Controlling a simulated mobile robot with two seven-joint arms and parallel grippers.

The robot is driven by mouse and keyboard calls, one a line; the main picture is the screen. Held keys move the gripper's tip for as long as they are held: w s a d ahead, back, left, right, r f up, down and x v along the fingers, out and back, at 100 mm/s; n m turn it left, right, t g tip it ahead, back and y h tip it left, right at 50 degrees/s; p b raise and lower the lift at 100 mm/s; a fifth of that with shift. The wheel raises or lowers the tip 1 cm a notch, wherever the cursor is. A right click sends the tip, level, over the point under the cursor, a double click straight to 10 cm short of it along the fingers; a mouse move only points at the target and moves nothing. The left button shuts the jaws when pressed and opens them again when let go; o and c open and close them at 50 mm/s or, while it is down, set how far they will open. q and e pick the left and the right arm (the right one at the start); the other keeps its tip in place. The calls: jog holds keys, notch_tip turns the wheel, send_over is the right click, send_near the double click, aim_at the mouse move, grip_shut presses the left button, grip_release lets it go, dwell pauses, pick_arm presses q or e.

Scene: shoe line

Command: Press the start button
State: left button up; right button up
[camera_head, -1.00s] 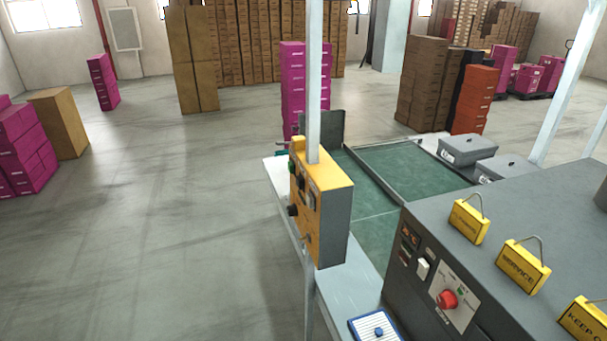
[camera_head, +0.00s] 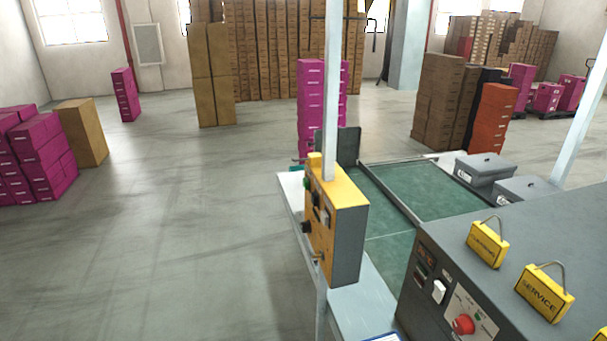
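A yellow control box (camera_head: 337,219) with a grey side is fixed to a pale post left of the green conveyor. Its front faces left and carries several small dark knobs or buttons, seen at a steep angle. I cannot tell from the labels which one is the start button. Neither of my grippers is in view.
The green conveyor (camera_head: 430,190) lies behind the control box. Two grey lidded boxes (camera_head: 486,168) stand at its right side. Magenta box stacks (camera_head: 40,155) stand at the left. The floor (camera_head: 190,230) left of the post is open.

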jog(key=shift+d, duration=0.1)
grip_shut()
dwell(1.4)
